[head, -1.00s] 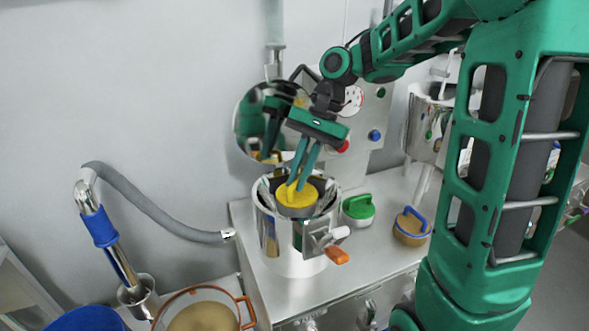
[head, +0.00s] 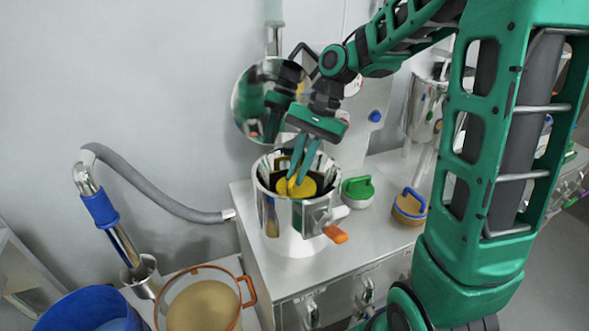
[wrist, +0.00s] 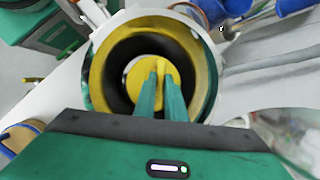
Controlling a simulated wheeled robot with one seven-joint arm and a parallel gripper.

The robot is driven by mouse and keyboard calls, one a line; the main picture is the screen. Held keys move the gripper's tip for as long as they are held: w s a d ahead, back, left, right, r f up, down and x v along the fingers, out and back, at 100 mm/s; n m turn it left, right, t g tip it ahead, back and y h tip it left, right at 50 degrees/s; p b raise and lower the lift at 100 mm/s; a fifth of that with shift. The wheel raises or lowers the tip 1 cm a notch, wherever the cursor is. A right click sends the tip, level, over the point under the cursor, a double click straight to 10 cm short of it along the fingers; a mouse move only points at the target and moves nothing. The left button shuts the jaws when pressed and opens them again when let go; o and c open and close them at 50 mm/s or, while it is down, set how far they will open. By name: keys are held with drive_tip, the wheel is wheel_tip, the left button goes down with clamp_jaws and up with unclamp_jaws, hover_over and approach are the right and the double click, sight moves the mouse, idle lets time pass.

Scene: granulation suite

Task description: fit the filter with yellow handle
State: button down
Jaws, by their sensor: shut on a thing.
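The filter with the yellow handle (head: 297,187) is down inside the steel vessel (head: 270,215), below its rim. My gripper (head: 298,180) reaches into the vessel from above and is shut on the yellow handle. In the wrist view the two green fingertips (wrist: 160,72) pinch the yellow handle (wrist: 162,66), with the round yellow filter top near the middle of the dark opening. The vessel's rim (wrist: 98,65) surrounds it with a gap all round. The filter's underside is hidden, so I cannot tell whether it touches the bottom.
A green-handled filter (head: 357,191) and a blue-handled filter (head: 410,206) stand on the steel bench (head: 380,240) right of the vessel. An orange-tipped lever (head: 335,234) sticks out at the vessel's front. A grey hose (head: 150,195) runs along the wall at left.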

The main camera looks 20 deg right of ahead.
drive_tip(key=c, duration=1.7)
unclamp_jaws()
drive_tip(key=shift+c, duration=0.2)
drive_tip(key=v, duration=1)
drive_tip(key=shift+d+r, duration=0.2)
drive_tip(key=shift+r, duration=0.1)
drive_tip(key=shift+w, duration=0.1)
drive_tip(key=s+d+f+n+h, duration=0.1)
drive_tip(key=s+d+f, duration=0.2)
drive_tip(key=s, duration=0.5)
drive_tip(key=s+d+f+n+h, duration=0.1)
drive_tip(key=s+d+f+h, duration=0.1)
drive_tip(key=s+d, duration=0.3)
drive_tip(key=s+d+f+n+t+h, duration=0.1)
drive_tip(key=s+d+f, duration=0.3)
drive_tip(key=s, duration=0.7)
drive_tip(key=shift+s+f+h, duration=0.3)
drive_tip(key=shift+f, duration=0.3)
